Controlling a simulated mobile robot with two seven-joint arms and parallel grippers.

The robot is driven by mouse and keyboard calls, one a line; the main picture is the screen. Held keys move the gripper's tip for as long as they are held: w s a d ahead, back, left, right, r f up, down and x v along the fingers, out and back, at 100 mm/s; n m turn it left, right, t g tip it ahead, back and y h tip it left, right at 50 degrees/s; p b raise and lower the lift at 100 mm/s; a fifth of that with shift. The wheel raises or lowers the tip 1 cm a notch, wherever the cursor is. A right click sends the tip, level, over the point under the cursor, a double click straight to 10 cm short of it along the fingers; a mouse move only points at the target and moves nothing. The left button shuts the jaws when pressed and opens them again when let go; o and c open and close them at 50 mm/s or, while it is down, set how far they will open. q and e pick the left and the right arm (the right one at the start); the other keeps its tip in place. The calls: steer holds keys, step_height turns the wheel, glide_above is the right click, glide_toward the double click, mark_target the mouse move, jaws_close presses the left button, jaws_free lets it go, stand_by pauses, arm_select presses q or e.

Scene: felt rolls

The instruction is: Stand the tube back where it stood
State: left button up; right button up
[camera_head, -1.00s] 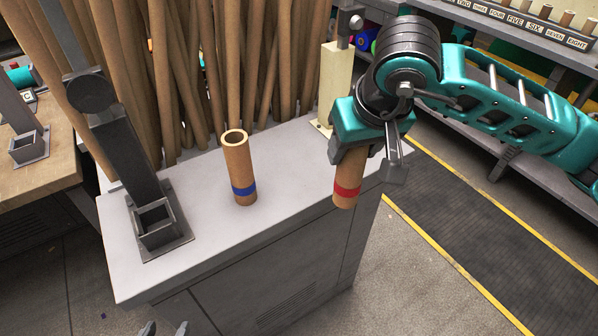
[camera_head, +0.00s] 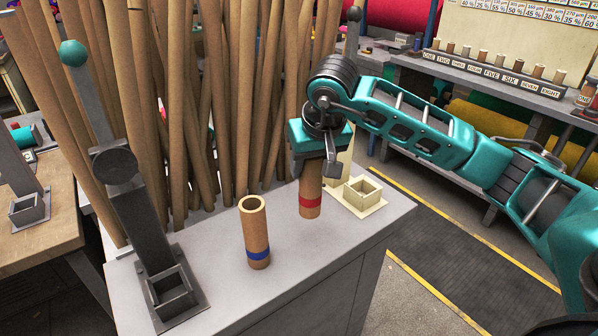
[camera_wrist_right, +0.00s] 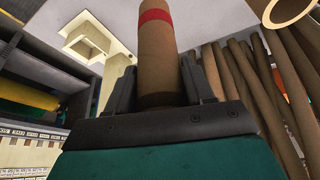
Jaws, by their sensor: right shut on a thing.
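The cardboard tube with a red band (camera_head: 311,190) is upright on or just above the grey cabinet top (camera_head: 225,302); I cannot tell whether its base touches. My right gripper (camera_head: 316,166) is shut on its upper part, coming from above. In the right wrist view the tube (camera_wrist_right: 158,55) stands between the fingers, its red band at the far end. A second tube with a blue band (camera_head: 256,230) stands upright to the left, open end up, apart from the held tube. My left gripper is out of view.
A cream post with a square socket (camera_head: 363,189) stands close to the right of the held tube. A dark post with a square socket (camera_head: 171,293) is at the left. Tall cardboard rolls (camera_head: 215,110) crowd behind. The cabinet's front part is clear.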

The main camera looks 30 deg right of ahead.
mark_target(311, 188)
steer(key=shift+w, duration=0.1)
steer(key=shift+d, duration=0.15)
step_height(311, 188, down, 6)
steer(key=b, duration=0.5)
stand_by(0.6)
steer(key=shift+f+b, duration=0.5)
steer(key=shift+b, duration=0.1)
steer(key=o, duration=1.5)
